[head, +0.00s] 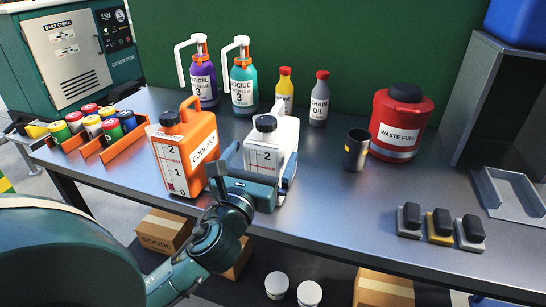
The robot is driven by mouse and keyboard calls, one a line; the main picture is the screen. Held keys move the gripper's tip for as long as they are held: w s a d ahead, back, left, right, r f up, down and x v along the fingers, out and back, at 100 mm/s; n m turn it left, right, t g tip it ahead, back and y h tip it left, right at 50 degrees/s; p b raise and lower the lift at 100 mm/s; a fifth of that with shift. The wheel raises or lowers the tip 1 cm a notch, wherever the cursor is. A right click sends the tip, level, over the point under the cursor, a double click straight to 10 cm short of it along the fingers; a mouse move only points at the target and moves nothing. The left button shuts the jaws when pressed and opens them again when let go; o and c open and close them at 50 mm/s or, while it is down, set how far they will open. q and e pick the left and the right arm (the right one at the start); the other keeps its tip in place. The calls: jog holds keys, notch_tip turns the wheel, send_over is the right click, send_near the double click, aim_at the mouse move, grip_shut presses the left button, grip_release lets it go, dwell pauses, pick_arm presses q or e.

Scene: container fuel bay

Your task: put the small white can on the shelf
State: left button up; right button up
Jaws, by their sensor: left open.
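The small white can (272,149) has a black cap and a level mark on its side. It stands upright on the grey workbench, just right of the orange coolant can (187,150). My left gripper (259,170) is open at the front of the white can, with one finger towards its left side and the other at its right. It hides the can's lower front, and I cannot tell whether the fingers touch it. The grey shelf (478,85) stands at the bench's right end. My right gripper is not in view.
A black cup (355,150) and a red waste fuel can (400,124) stand right of the white can. Pump bottles (243,88) and small bottles (319,100) stand behind. A blue container (517,22) sits on the shelf's top. The bench (330,205) is clear at front middle.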

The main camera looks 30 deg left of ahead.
aim_at(269, 137)
pick_arm(q)
jog(key=shift+p+x, duration=0.35)
jog(key=shift+x, duration=2.7)
jog(key=shift+a, duration=0.1)
jog(key=shift+c, duration=0.3)
jog(key=c, duration=2)
jog(key=shift+r, duration=0.2)
